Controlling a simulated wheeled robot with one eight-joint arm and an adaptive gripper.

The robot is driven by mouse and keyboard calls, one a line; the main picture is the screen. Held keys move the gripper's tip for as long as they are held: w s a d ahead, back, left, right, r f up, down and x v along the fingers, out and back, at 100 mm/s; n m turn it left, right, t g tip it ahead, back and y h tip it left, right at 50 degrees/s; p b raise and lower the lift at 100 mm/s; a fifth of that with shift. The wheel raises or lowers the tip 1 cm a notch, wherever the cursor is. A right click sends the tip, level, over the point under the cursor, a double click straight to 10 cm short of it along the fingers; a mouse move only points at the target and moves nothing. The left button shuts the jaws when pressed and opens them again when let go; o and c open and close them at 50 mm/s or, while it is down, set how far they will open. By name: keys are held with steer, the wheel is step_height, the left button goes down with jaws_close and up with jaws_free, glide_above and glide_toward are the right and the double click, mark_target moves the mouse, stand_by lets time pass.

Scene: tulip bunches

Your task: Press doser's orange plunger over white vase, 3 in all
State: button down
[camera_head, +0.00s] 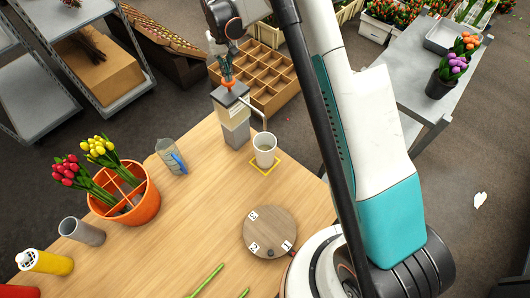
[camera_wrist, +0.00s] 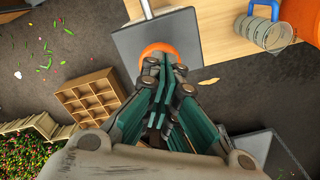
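The doser (camera_head: 232,108) stands on a grey block at the far edge of the wooden table, its spout reaching right toward the white vase. Its orange plunger (camera_head: 229,86) is on top and shows as an orange disc in the wrist view (camera_wrist: 157,49). The white vase (camera_head: 265,151) stands upright on a yellow-outlined square below the spout end; its inside cannot be made out. My gripper (camera_head: 226,71) points down right above the plunger, fingers together and empty. In the wrist view the fingertips (camera_wrist: 160,66) overlap the plunger's edge; whether they touch it I cannot tell.
A round wooden dial (camera_head: 270,232) marked 1, 2, 3 lies near the table's front. A wooden compartment crate (camera_head: 268,80) is behind the doser.

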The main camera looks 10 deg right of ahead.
steer(key=shift+f+b, duration=1.75)
steer(key=shift+f, duration=0.3)
steer(key=shift+r+p, duration=1.45)
steer(key=shift+r, duration=2.55)
